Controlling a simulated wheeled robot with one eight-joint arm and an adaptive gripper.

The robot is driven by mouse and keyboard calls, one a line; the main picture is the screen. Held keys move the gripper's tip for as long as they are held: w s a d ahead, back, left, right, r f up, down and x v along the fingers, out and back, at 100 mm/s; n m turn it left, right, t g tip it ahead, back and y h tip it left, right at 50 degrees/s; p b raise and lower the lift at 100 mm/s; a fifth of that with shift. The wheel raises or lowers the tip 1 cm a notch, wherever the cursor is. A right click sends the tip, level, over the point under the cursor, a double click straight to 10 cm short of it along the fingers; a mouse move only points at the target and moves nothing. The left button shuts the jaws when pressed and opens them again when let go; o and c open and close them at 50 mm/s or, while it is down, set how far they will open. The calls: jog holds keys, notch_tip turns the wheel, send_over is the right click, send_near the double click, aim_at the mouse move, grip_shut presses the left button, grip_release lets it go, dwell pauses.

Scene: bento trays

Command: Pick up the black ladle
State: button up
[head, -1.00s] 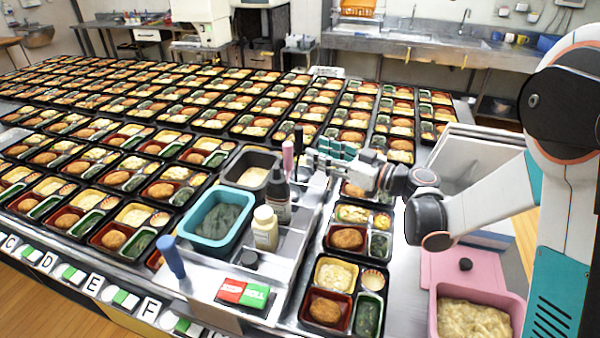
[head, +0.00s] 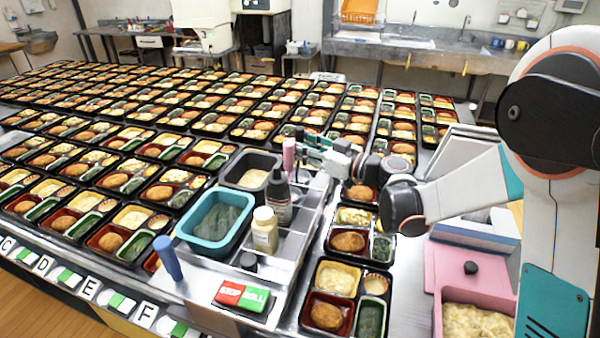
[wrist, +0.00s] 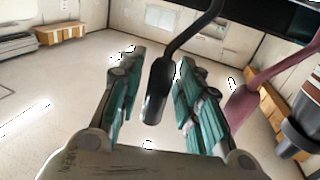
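The black ladle (wrist: 157,92) shows in the wrist view, its dark shaft running down from the top edge to a wide end between my fingers. My gripper (wrist: 152,75) is open, with one teal finger on each side of the ladle. Floor shows on both sides of the ladle's lower end, so the fingers do not appear closed on it. In the head view my gripper (head: 312,141) is beside the upright black handle (head: 299,133), behind the dark bottle. The ladle's lower part is hidden there.
A pink ladle (wrist: 252,92) is right of my gripper in the wrist view; its handle (head: 288,153) stands close by in the head view. A dark bottle (head: 278,200), a cream bottle (head: 265,230) and a teal tub (head: 190,240) stand nearer. Filled bento trays cover the table.

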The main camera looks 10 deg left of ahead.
grip_shut()
jog(key=shift+r, duration=0.1)
